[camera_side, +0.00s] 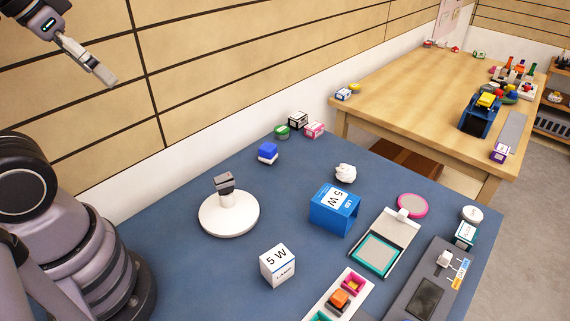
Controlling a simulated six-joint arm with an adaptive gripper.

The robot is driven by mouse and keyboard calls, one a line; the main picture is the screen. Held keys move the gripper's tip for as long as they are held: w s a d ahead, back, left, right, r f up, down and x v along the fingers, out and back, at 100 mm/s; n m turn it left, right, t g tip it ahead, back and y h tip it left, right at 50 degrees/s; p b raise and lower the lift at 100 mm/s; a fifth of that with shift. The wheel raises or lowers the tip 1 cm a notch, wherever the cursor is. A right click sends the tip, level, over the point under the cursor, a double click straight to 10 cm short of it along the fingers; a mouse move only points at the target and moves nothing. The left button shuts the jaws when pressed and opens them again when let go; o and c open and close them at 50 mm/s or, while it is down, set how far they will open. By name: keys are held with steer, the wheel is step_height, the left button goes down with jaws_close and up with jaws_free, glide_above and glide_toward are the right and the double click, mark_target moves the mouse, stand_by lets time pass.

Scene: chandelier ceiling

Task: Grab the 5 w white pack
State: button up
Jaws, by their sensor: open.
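The white pack (277,265) is a small box marked "5 W" with a dark blue band low on its side. It stands upright on the blue table, front centre in the side view. A larger blue box (334,210) with a white "5 W" label stands behind it to the right. My gripper (100,75) is at the upper left, high above the table and far from the white pack. It is open and nothing shows between its fingers.
A round white stand (229,213) with a dark top is left of the blue box. A blue block (267,153) lies farther back. A tray with coloured blocks (322,303) is right of the pack. A teal-framed panel (377,252) and a grey device (425,297) fill the right side.

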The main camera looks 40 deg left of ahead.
steer(key=m+g, duration=0.2)
steer(key=g, duration=0.4)
glide_above(277, 256)
step_height(277, 256, down, 26)
step_height(277, 256, down, 8)
steer(key=shift+d+f, duration=0.1)
steer(key=shift+d, duration=0.05)
steer(key=shift+f, duration=2.9)
steer(key=c, duration=1.3)
steer(key=shift+o, duration=0.2)
steer(key=shift+r, duration=0.15)
